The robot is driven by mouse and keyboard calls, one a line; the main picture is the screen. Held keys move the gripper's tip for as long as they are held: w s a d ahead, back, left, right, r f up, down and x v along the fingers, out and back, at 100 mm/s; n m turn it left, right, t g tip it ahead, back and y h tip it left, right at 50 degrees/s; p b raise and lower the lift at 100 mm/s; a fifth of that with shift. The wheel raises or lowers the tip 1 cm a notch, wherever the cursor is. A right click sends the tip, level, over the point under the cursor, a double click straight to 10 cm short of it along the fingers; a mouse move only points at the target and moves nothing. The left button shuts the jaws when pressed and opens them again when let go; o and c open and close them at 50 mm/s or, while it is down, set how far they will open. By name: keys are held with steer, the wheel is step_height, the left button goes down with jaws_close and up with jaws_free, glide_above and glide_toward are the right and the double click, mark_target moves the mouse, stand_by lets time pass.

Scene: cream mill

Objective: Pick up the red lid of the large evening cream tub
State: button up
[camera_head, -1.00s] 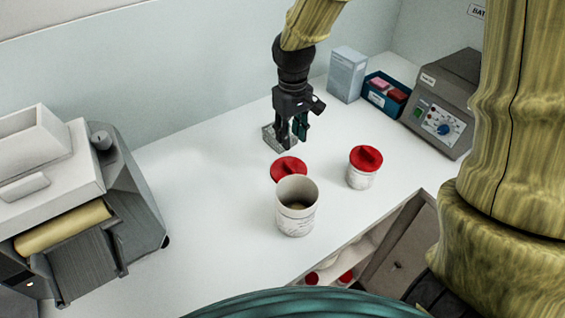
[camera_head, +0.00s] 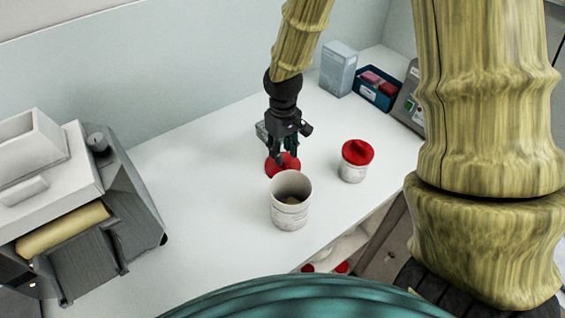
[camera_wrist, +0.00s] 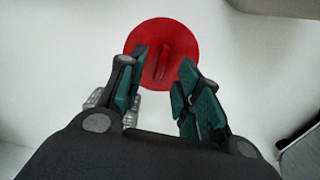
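A loose red lid (camera_head: 283,167) with a raised ridge lies on the white counter, behind the open white tub (camera_head: 290,212). The tub stands upright and holds something brownish inside. My gripper (camera_head: 284,155) points down just over the loose lid. In the wrist view the lid (camera_wrist: 160,32) lies beyond my fingertips, and its ridge sits between the two fingers.
A blue bin (camera_head: 378,96), a pale box (camera_head: 338,70) and a grey device (camera_head: 411,105) stand at the back right. A grey machine (camera_head: 110,200) with a roller stands at the left. A small metallic object (camera_head: 261,131) is beside my gripper. The counter's left middle is clear.

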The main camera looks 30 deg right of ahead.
steer(key=shift+f+p, duration=0.4)
steer(key=shift+f, duration=1.2)
steer(key=shift+a, duration=0.1)
jaws_close()
